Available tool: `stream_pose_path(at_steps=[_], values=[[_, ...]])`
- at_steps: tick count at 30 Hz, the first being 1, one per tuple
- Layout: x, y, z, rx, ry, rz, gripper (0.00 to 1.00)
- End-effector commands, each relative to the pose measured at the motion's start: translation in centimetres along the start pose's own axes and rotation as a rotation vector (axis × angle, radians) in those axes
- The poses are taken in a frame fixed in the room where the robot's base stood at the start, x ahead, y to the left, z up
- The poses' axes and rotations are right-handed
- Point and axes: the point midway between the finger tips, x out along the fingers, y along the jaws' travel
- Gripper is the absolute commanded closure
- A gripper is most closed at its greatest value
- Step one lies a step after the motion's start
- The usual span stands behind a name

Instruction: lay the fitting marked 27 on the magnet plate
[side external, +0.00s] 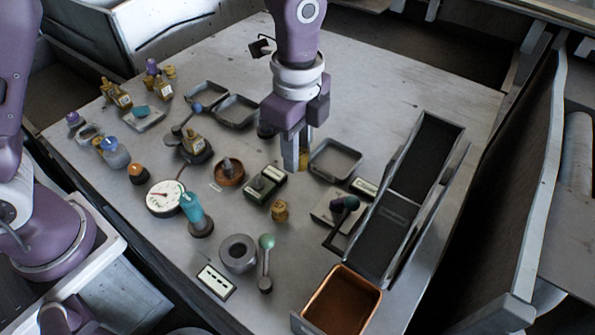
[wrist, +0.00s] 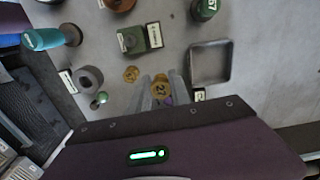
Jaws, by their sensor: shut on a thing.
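My gripper (side external: 294,165) points down over the middle of the table, its fingers shut on a small brass-yellow fitting (side external: 304,160). In the wrist view the fitting (wrist: 161,87) shows between the fingertips (wrist: 160,93), its round top marked 27. Its underside is hidden, and I cannot tell how far above the table it is. An empty shallow grey square tray (side external: 335,161) lies just right of my gripper; it also shows in the wrist view (wrist: 210,64). A small label (side external: 364,187) lies by it, too small to read. I cannot tell which thing is the magnet plate.
Another brass fitting (side external: 280,210) stands near a green labelled block (side external: 266,184). A grey ring (side external: 238,253), a green-knobbed lever (side external: 266,262) and a copper-coloured tray (side external: 341,300) lie in front. A dark sloped chute (side external: 408,200) stands at right. Several parts crowd the left.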

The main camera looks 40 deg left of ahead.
Motion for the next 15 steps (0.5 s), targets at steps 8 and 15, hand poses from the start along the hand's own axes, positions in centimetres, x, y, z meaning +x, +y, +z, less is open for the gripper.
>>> stream_pose_path(at_steps=[8, 15], values=[[-7.8, -0.1, -0.1, 0.001, -0.021, -0.051, 1.00], [-14.7, -0.1, -0.1, 0.000, -0.058, -0.110, 1.00]])
